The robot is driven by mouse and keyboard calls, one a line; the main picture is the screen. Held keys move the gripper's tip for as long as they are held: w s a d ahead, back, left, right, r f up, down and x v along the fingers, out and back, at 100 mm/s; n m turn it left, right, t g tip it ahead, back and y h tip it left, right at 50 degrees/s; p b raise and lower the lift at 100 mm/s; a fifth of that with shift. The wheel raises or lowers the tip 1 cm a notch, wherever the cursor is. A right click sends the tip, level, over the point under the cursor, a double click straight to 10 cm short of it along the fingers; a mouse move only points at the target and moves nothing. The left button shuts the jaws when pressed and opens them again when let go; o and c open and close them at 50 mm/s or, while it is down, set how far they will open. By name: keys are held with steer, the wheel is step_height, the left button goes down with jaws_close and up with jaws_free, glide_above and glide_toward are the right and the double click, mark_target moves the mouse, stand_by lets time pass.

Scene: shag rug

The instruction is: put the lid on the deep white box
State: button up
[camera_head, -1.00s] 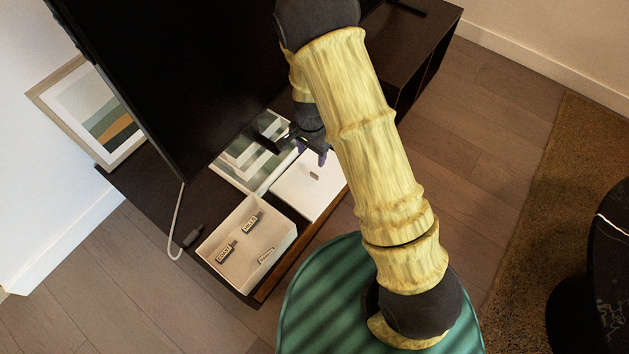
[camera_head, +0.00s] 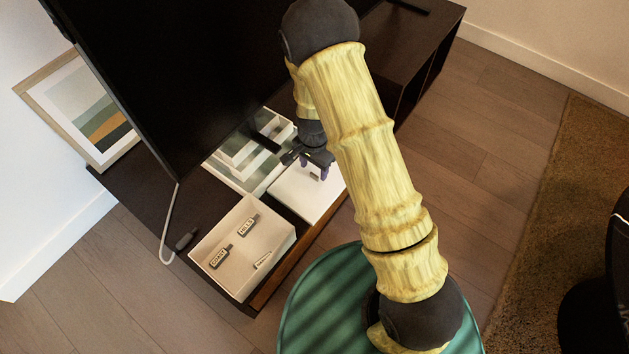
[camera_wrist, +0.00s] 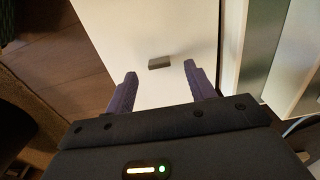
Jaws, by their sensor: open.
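The lid (camera_head: 292,193) is a flat white panel lying on the dark cabinet, with a small grey handle (camera_head: 314,177) near its middle. In the wrist view the lid (camera_wrist: 150,28) fills the centre, and its handle (camera_wrist: 159,63) shows between and beyond the fingertips. My gripper (camera_head: 315,170) is open and empty above the lid, near the handle. In the wrist view my gripper (camera_wrist: 158,82) has one purple finger to each side of the handle's line. An open white box (camera_head: 205,271), apparently the deep one, stands left of the lid with small labelled sticks inside.
Paler, pane-like white trays (camera_head: 232,163) lie behind the lid, close to a large black screen (camera_head: 190,80). A cable with a dark plug (camera_head: 186,240) lies left of the box. A framed picture (camera_head: 85,115) leans at the far left.

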mark_target(314, 175)
step_height(314, 175, down, 3)
steer(key=shift+d+f+b, duration=0.1)
steer(key=shift+b, duration=0.65)
steer(key=shift+c, duration=0.4)
steer(key=c, duration=1)
